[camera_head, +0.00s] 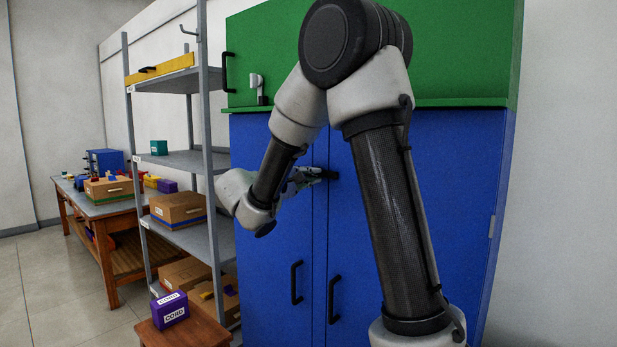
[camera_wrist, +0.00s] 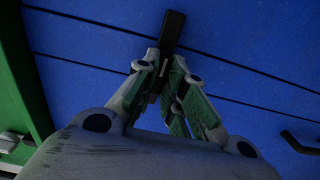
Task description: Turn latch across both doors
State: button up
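The blue double doors (camera_head: 290,235) (camera_wrist: 90,30) belong to a tall cabinet, with two close vertical seams between them. A black latch bar (camera_head: 332,174) (camera_wrist: 173,28) sits at the seams, at mid-height of my arm. In the head view it lies roughly level. In the wrist view its far end reaches past one seam and its near part lies between my fingers. My gripper (camera_head: 312,174) (camera_wrist: 163,64) has its green-padded fingers on both sides of the latch and appears shut on it. The fingers hide the latch's near end and part of the other seam.
Black door handles (camera_head: 296,283) (camera_wrist: 298,143) stick out below. A green upper cabinet (camera_head: 460,50) with a ledge overhangs the doors. A grey shelf rack (camera_head: 180,160) stands close on the left, with a purple box (camera_head: 170,310) on a stool before it.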

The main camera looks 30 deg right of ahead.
jog(key=o, duration=0.4)
jog(key=shift+o, duration=0.2)
jog(key=v, duration=1.2)
jog(key=s+d+f+n+g+y, duration=0.2)
jog(key=s+d+f+g+y, duration=0.2)
jog(key=s+f+g+y, duration=0.75)
jog(key=s+r+m+t+y, duration=0.1)
jog(key=s+m+t+y, duration=0.4)
jog(key=s+t, duration=0.4)
jog(key=s, duration=0.6)
jog(key=shift+r+m+t, duration=0.35)
jog(key=shift+m, duration=0.05)
